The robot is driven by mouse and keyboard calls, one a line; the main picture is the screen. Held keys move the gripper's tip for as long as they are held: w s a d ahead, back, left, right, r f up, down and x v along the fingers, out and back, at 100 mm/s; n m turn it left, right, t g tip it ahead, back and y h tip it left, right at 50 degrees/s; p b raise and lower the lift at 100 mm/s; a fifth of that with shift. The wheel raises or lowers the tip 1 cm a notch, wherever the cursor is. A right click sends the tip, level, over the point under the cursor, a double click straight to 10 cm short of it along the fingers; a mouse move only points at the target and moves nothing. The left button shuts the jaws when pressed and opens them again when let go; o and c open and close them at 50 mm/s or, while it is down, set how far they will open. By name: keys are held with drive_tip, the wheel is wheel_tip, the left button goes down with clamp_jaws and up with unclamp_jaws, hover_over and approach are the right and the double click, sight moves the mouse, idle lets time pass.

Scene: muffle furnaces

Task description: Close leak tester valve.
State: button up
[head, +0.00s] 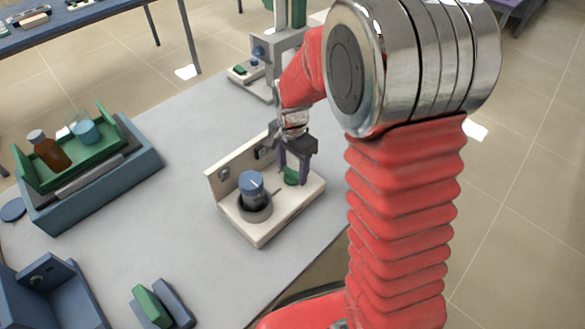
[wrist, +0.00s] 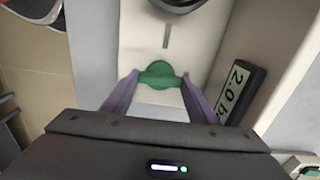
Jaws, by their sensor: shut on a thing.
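The leak tester (head: 290,206) is a cream base with an upright back panel, on the grey table. A blue-capped vessel (head: 252,187) sits in a dark round cup at its left part. The green valve handle (head: 291,176) is on the right part of the base. It also shows in the wrist view (wrist: 160,81), with its bar lying across the picture. My gripper (head: 291,166) reaches down over the valve, and its purple fingers (wrist: 159,84) are shut on the two ends of the handle bar. A dark display reading 2.0 (wrist: 236,88) is beside it; its last characters are unclear.
A blue-grey tray unit (head: 140,172) with a green rack, brown bottle and beaker stands at the left. A green-and-grey block (head: 163,305) is near the front edge. Another device (head: 272,60) stands behind. The table between them is clear.

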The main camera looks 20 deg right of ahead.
drive_tip(key=shift+n, duration=0.3)
drive_tip(key=n, duration=0.8)
drive_tip(key=shift+n, duration=0.4)
drive_tip(key=n, duration=0.4)
drive_tip(key=shift+w+n, duration=0.1)
drive_tip(key=shift+n, duration=2.1)
drive_tip(key=o, duration=1)
drive_tip(key=shift+o, duration=0.2)
